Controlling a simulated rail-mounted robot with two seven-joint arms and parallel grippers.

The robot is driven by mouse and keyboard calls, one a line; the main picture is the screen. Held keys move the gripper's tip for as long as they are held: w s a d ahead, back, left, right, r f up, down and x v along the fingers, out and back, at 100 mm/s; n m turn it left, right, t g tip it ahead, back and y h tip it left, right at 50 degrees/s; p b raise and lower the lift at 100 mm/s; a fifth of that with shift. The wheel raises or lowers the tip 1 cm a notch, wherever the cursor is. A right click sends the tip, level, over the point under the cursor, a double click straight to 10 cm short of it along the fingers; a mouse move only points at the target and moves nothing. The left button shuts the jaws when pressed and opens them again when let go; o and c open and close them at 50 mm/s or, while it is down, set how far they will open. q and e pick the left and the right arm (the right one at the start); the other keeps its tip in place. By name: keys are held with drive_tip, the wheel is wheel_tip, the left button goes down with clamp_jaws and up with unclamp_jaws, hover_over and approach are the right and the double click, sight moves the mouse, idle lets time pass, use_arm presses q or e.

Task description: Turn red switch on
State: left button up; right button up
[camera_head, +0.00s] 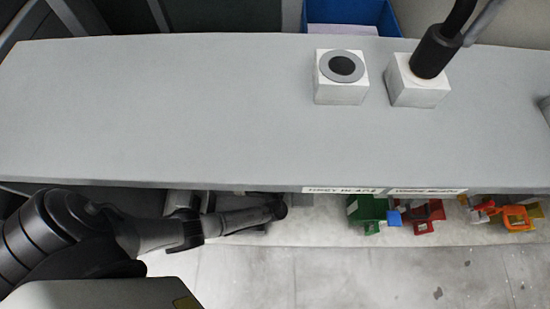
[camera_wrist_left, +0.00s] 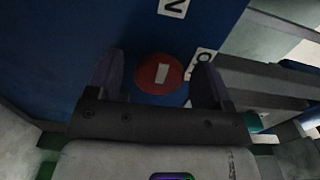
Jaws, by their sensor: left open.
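The red switch (camera_wrist_left: 161,74) is a round knob with a pale bar mark, set on a blue panel (camera_wrist_left: 70,50) in the left wrist view. My left gripper (camera_wrist_left: 157,78) is open, with one dark finger on each side of the switch. Whether the fingers touch it I cannot tell. In the head view my left arm reaches in from the left, and my left gripper (camera_head: 276,209) is partly hidden below the grey counter's front edge. The switch does not show there. My right gripper is not in view.
The long grey counter (camera_head: 180,110) carries a white block with a round dark top (camera_head: 340,90) and a white block with a black cylinder and cable (camera_head: 417,94). Green (camera_head: 368,210), red (camera_head: 425,212) and orange (camera_head: 518,216) parts sit below its front edge.

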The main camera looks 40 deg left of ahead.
use_arm(q)
drive_tip(key=p+v, duration=0.3)
drive_tip(key=v, duration=1.1)
drive_tip(key=shift+p, duration=0.3)
drive_tip(key=shift+w, duration=0.1)
